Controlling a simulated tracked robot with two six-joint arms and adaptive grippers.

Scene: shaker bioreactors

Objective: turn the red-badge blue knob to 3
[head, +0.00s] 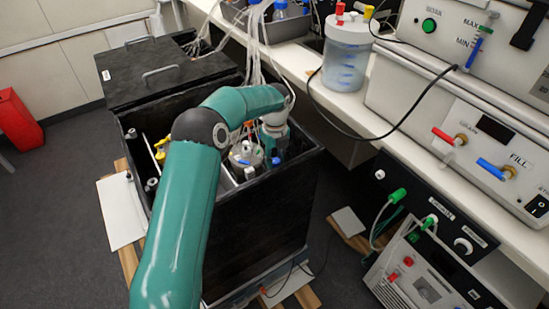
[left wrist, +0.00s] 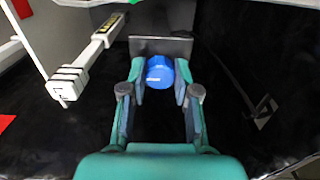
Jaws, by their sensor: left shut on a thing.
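My left arm reaches from the bottom of the head view into the open black box, and my left gripper (head: 275,148) points down there, mostly hidden by its own wrist. In the left wrist view the blue knob (left wrist: 160,72) sits between the two fingertips of the left gripper (left wrist: 160,78), which are shut on its sides. A grey plate shows behind the knob. I cannot read any number or scale by the knob, and no red badge can be made out on it. My right gripper is in neither view.
The black box (head: 262,225) has dark walls around the arm, and a lidded glass vessel (head: 246,158) stands inside close to the gripper. Tubes hang down beside the wrist. A white bench with instruments (head: 480,150) runs along the right.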

